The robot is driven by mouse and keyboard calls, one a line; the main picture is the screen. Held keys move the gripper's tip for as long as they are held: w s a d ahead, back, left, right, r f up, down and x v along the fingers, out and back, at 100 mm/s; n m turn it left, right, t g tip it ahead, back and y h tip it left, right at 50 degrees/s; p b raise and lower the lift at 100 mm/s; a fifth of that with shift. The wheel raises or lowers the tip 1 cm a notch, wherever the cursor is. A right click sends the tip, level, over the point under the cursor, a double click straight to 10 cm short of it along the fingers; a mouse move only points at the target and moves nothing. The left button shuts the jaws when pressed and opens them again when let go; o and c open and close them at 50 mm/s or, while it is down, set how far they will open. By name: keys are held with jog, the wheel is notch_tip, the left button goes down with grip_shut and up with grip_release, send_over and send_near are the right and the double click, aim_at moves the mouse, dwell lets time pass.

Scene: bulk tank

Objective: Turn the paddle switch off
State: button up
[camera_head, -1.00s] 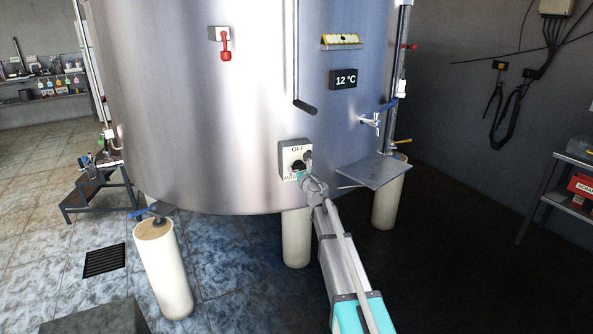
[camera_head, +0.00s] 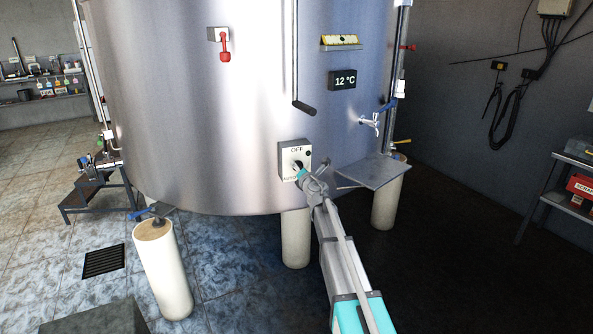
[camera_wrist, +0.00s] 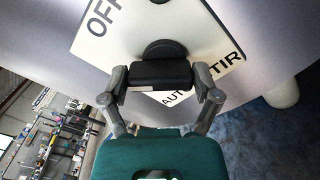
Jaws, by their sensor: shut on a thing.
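The switch box (camera_head: 285,158) is a grey box with a pale face on the tank front, marked OFF at its top in the head view. In the wrist view its white plate (camera_wrist: 105,45) shows OFF at upper left, part of AUTO below and "TIR" at right. The black paddle (camera_wrist: 160,73) sits on a round hub on this plate. My gripper (camera_wrist: 160,78) is shut on the paddle, one finger at each end. In the head view my gripper (camera_head: 301,173) is at the lower part of the box face. Which mark the paddle points to is unclear.
The steel tank (camera_head: 180,120) stands on pale legs. A small metal shelf (camera_head: 372,170) is just right of my gripper. A black-ended handle (camera_head: 304,108) hangs above the switch, and a tap (camera_head: 372,121) is to the upper right. The floor at left is mostly open.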

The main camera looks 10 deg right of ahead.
jog(key=m, duration=0.4)
jog(key=shift+m, duration=0.3)
jog(key=m, duration=0.4)
dwell(0.3)
jog(key=o, duration=1)
jog(key=shift+d, duration=0.1)
jog(key=shift+c, duration=0.2)
jog(key=shift+s, duration=0.15)
jog(key=s+d, duration=0.1)
jog(key=s, duration=1)
jog(key=shift+s+d, duration=0.3)
jog(key=shift+d, duration=0.05)
